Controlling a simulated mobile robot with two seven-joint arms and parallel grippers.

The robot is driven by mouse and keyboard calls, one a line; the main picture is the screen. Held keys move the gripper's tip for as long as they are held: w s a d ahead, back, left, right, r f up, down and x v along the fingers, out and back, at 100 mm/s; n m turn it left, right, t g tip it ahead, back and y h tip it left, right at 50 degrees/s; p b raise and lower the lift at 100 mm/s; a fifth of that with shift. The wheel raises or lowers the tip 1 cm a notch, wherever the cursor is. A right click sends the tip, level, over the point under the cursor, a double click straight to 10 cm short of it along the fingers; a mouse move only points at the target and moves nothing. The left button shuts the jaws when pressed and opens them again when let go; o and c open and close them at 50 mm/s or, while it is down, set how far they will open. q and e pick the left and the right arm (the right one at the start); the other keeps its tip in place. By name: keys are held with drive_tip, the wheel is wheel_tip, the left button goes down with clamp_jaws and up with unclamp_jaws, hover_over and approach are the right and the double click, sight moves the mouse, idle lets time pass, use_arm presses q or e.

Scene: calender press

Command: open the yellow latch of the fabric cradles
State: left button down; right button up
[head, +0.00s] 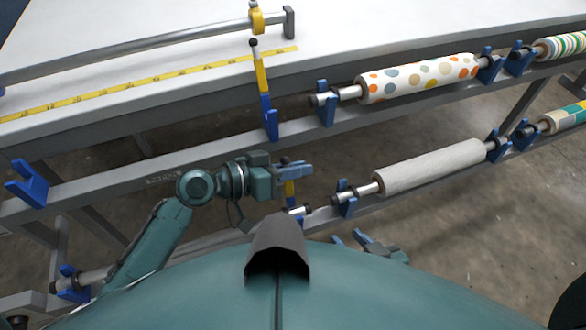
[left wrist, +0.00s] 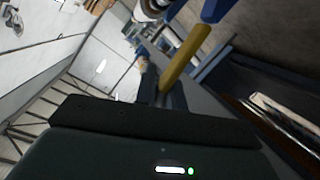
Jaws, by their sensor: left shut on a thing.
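My left gripper (head: 300,170) is at the lower rail, left of the plain white fabric roll (head: 430,167). It is shut on the lower yellow latch (head: 290,190), whose lower part shows below the fingers. In the left wrist view the yellow latch (left wrist: 186,54) slants up from the fingers toward a blue part. The fingers hide its held end. Another yellow latch (head: 261,75) with a black knob stands nearly upright on a blue cradle (head: 270,120) of the upper rail. My right gripper (head: 350,236) is low in the head view, partly hidden by my body, its fingers apart and empty.
A dotted fabric roll (head: 418,78) lies on the upper rail in blue cradles. Striped and checked rolls sit at the far right. The white table (head: 150,40) with a yellow measuring tape (head: 150,84) is behind. An empty blue cradle (head: 27,184) stands at left.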

use_arm(q)
drive_tip(key=shift+s+m+t, duration=0.3)
drive_tip(key=shift+s+m, duration=0.1)
drive_tip(key=shift+m, duration=0.2)
drive_tip(key=c, duration=1.5)
unclamp_jaws()
drive_tip(key=shift+d, duration=0.1)
drive_tip(key=shift+r+b+v, duration=0.2)
drive_tip(key=shift+b+v, duration=0.9)
drive_tip(key=shift+v, duration=5.5)
